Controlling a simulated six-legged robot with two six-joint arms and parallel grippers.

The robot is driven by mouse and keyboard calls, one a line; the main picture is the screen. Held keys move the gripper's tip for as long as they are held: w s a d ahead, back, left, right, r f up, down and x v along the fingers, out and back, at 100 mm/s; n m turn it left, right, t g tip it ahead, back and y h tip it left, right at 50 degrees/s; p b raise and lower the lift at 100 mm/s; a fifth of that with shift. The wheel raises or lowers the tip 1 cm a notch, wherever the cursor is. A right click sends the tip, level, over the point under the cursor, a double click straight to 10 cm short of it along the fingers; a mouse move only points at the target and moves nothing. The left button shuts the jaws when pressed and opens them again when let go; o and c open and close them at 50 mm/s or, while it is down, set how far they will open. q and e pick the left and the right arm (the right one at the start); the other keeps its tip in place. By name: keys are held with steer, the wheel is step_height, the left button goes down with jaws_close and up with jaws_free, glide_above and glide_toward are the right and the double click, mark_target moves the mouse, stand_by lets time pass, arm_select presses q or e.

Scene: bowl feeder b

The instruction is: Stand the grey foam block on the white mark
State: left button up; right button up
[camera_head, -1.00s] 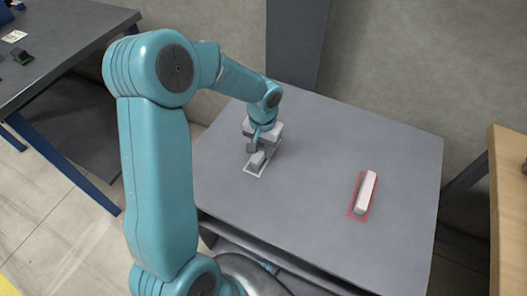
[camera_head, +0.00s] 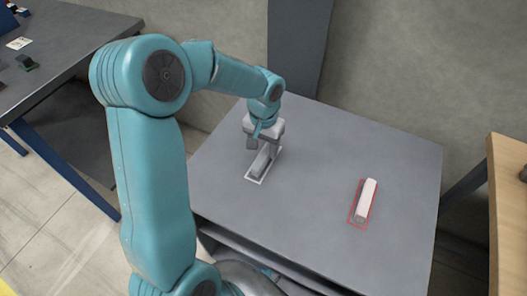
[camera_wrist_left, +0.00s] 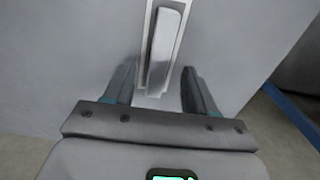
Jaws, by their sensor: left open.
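The grey foam block (camera_head: 262,161) sits inside the white mark (camera_head: 255,181), a white outline on the grey table. My right gripper is not in view.
A pale block (camera_head: 366,198) sits in a red outline (camera_head: 352,219) on the right of the table (camera_head: 310,165). The table between the two marks is clear. A dark bench (camera_head: 70,40) stands at the left and a wooden one (camera_head: 508,200) at the right.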

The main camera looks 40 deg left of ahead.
mark_target(263, 156)
arm_select(q)
step_height(263, 156, up, 8)
steer(key=shift+p, duration=0.45)
steer(key=shift+f, duration=0.15)
